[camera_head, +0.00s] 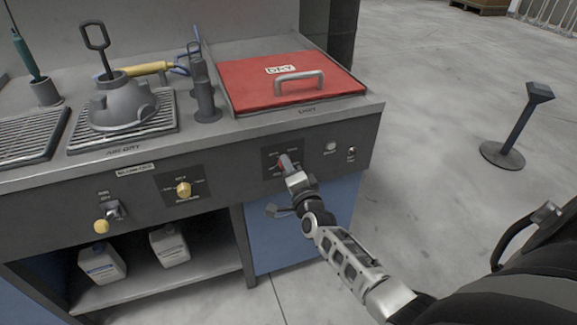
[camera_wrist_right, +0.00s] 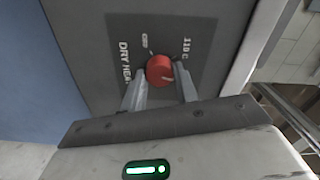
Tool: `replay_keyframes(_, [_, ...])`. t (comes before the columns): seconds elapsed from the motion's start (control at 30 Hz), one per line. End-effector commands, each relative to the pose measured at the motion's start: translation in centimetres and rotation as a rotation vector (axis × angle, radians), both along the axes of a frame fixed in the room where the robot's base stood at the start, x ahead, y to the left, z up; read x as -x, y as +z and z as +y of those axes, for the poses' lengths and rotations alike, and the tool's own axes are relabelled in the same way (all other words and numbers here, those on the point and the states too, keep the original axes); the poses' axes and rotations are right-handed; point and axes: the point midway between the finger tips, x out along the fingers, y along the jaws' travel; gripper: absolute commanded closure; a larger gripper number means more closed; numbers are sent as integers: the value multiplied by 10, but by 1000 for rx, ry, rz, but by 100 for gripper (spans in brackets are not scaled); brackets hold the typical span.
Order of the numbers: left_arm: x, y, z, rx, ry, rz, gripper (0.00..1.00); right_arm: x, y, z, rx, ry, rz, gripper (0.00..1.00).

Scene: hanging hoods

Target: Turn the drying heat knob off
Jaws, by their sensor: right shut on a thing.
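The drying heat knob (camera_wrist_right: 160,70) is red and round, with a pale pointer line, on a dark plate (camera_wrist_right: 190,25) marked "DRY HEAT" and "110 C" in the right wrist view. In the head view the knob (camera_head: 284,161) shows on the front panel below the red dryer lid (camera_head: 290,80). My right gripper (camera_wrist_right: 160,86) has its two fingers on either side of the knob and is shut on it. In the head view my right gripper (camera_head: 291,172) partly covers the knob and its plate. My left gripper is not in view.
A yellow knob (camera_head: 184,189) and another yellow control (camera_head: 102,226) sit further left on the panel. A small button (camera_head: 330,147) and a switch (camera_head: 351,152) are to the right. Two white jugs (camera_head: 170,245) stand on the shelf below. A dark post (camera_head: 515,130) stands on open floor.

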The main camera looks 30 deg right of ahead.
Motion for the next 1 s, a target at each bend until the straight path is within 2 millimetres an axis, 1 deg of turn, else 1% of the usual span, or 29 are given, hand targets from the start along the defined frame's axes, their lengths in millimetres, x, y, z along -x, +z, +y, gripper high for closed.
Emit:
replay_keyframes(0.03, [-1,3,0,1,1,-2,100,0,1,0,43,-1,12,93])
replay_keyframes(0.2, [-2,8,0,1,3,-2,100,0,1,0,201,0,50,93])
replay_keyframes(0.47, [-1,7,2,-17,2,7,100,0,1,1,441,0,108,93])
replay_keyframes(0.8, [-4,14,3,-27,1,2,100,0,1,1,754,1,185,93])
replay_keyframes(1.0, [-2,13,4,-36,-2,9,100,0,1,1,938,1,228,93])
